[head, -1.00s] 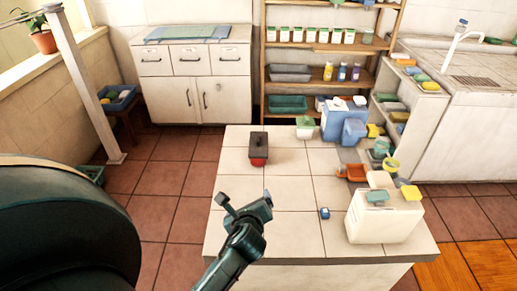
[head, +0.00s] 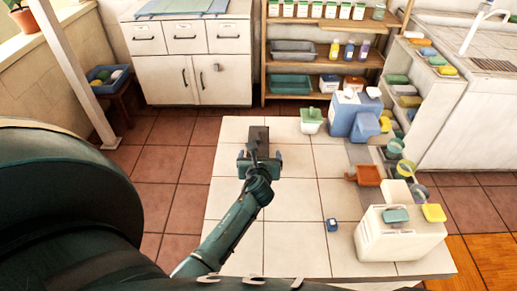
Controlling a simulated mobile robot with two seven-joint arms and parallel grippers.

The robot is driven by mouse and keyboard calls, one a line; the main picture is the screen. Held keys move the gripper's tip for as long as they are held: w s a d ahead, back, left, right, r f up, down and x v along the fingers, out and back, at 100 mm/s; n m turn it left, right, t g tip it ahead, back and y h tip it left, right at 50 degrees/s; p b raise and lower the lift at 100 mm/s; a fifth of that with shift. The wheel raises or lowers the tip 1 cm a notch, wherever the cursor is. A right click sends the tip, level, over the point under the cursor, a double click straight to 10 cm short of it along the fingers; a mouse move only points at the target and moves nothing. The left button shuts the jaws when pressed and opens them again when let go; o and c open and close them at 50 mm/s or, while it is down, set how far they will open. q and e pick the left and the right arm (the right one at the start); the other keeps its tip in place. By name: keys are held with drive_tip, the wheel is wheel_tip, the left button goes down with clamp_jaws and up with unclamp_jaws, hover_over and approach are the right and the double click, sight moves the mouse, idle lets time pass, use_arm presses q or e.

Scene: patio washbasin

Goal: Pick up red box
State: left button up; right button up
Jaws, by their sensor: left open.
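The red box (head: 259,133) stands near the far left part of the tiled white counter (head: 300,240). Only its dark top shows in the head view now; its red lower part is hidden behind my gripper. My left gripper (head: 260,160) is open, right at the near side of the box, with its fingers to the left and right. I cannot tell whether the fingers touch the box or how far they reach around it. My right gripper is not in view.
The counter's middle is clear.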

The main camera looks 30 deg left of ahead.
use_arm(q)
drive_tip(key=shift+a+b+x, duration=0.25)
drive_tip(key=shift+b+x, duration=0.1)
drive_tip(key=shift+x, duration=2.8)
drive_tip(key=shift+s, duration=0.15)
drive_tip(key=c, duration=1.1)
